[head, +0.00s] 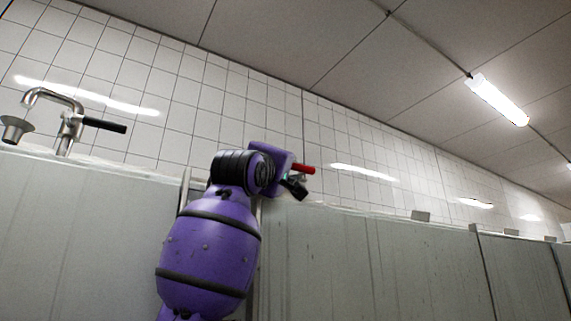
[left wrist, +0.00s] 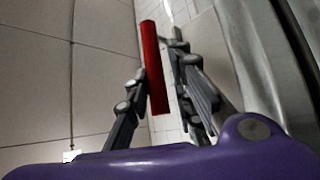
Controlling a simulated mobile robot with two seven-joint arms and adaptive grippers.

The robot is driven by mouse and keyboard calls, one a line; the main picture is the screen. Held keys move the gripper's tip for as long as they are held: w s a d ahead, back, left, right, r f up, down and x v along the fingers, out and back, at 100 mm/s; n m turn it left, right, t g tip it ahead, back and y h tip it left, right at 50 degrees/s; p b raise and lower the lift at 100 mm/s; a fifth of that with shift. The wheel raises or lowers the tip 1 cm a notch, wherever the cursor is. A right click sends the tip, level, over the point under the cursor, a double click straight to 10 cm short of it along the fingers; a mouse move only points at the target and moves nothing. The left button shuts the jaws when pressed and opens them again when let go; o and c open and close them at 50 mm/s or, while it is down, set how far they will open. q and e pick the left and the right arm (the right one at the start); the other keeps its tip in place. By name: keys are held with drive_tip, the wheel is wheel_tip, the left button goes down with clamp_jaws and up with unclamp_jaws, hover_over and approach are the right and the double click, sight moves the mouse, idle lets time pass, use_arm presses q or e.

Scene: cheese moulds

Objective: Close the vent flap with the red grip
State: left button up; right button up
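The red grip (head: 305,169) shows as a short red bar sticking out to the right beside my left gripper (head: 295,188), at the top edge of the grey wall panels. In the left wrist view the red grip (left wrist: 155,70) is a long bar lying between the two fingers of my left gripper (left wrist: 158,60). The fingers are close to it on both sides; I cannot tell whether they press on it. The vent flap itself cannot be made out; my purple left arm covers part of that area. My right gripper is not in view.
A metal tap (head: 66,120) with a black handle stands at the far left above the panels (head: 80,215). White tiled wall (head: 240,95) runs behind. A ceiling lamp (head: 498,98) hangs at upper right. Open space shows above my left arm.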

use_arm(q)
drive_tip(key=shift+o, duration=0.9)
drive_tip(key=v, duration=1.2)
